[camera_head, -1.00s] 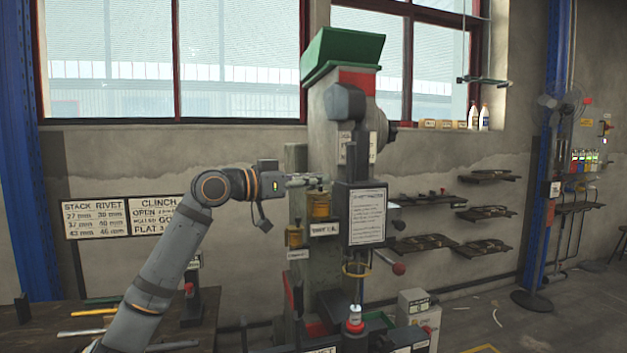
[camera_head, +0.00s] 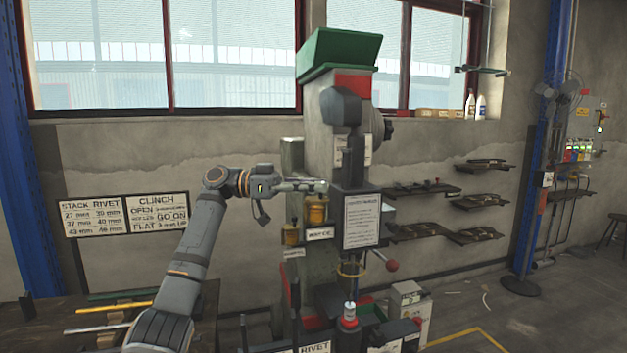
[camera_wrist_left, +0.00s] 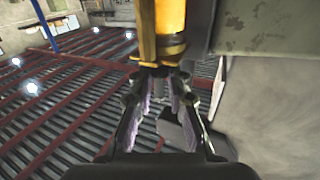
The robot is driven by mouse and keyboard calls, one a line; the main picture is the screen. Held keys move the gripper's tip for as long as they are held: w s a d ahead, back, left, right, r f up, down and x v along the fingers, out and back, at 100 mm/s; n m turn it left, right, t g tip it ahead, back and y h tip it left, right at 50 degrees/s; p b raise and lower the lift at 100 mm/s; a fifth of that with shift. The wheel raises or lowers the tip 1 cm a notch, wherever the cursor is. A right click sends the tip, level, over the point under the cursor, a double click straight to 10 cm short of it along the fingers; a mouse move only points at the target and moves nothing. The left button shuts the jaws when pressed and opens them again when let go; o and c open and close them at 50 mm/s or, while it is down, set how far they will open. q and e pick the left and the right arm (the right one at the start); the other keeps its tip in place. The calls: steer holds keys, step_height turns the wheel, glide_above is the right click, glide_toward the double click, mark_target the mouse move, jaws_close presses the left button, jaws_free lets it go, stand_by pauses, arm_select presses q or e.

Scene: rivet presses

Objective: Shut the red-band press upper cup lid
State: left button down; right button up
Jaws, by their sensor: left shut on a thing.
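The red-band press (camera_head: 322,115) stands in the middle of the head view, with a red band (camera_head: 353,85) under its green hopper. Its amber upper cup (camera_head: 316,213) is on the left side of the column. My left gripper (camera_head: 322,186) reaches in from the left, level with the top of this cup. My right gripper is not in view.
A notice plate (camera_head: 361,220) is on the press front. A bench (camera_head: 60,320) with tools stands at the lower left. Wall shelves (camera_head: 480,200) are at the right.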

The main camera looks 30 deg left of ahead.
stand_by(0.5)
arm_select(q)
steer(key=c, duration=1.3)
jaws_free()
steer(key=shift+a, duration=0.1)
steer(key=v, duration=1.2)
